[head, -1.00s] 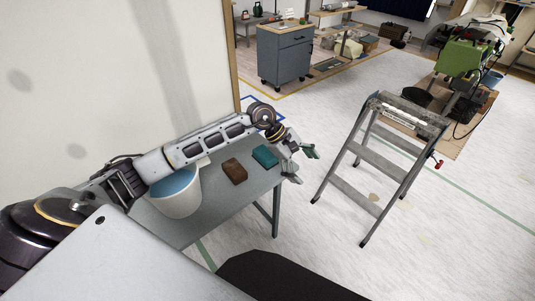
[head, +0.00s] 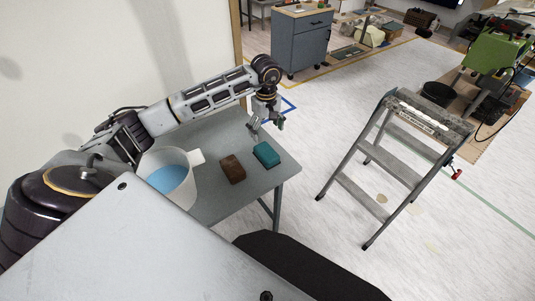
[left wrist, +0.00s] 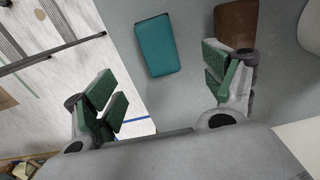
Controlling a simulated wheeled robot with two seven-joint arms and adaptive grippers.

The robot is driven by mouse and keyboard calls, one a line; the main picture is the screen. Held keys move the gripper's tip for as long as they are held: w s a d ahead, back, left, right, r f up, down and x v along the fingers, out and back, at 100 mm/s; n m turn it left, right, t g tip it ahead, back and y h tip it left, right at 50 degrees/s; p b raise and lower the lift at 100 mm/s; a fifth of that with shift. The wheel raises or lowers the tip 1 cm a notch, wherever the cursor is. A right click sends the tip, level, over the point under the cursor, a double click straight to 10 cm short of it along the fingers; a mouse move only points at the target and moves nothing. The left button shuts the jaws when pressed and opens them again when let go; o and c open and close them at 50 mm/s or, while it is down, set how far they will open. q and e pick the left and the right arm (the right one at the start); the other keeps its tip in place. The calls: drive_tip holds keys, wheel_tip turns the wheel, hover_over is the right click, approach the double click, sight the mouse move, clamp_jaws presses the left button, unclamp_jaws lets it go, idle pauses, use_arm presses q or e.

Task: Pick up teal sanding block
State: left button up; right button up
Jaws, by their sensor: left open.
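The teal sanding block (head: 266,154) lies on the grey table (head: 225,205) near its far right edge. In the left wrist view the teal block (left wrist: 158,46) lies beyond the fingertips, between the lines of the two fingers. A brown block (head: 232,169) lies just left of it and also shows in the left wrist view (left wrist: 236,24). My left gripper (head: 264,127) is open and empty, above the table just behind the teal block. Its green-padded fingers (left wrist: 162,84) are wide apart in the left wrist view. My right gripper is not in view.
A white bucket (head: 190,195) with blue contents stands on the table left of the blocks. A grey step ladder (head: 385,165) stands on the floor to the right. A blue-grey cabinet (head: 300,42) stands further back. The floor between table and ladder is clear.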

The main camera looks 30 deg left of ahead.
use_arm(q)
hover_over(267, 151)
drive_tip(key=f, duration=0.7)
drive_tip(key=shift+s+f, duration=0.15)
drive_tip(key=shift+s, duration=0.15)
drive_tip(key=shift+f, duration=0.75)
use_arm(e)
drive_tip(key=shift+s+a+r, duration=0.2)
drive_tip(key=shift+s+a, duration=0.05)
use_arm(q)
drive_tip(key=shift+f+p, duration=0.35)
drive_tip(key=shift+f, duration=0.05)
drive_tip(key=f, duration=0.3)
drive_tip(key=shift+w+a+f, duration=0.1)
drive_tip(key=shift+w+f, duration=0.15)
drive_tip(key=shift+f, duration=0.4)
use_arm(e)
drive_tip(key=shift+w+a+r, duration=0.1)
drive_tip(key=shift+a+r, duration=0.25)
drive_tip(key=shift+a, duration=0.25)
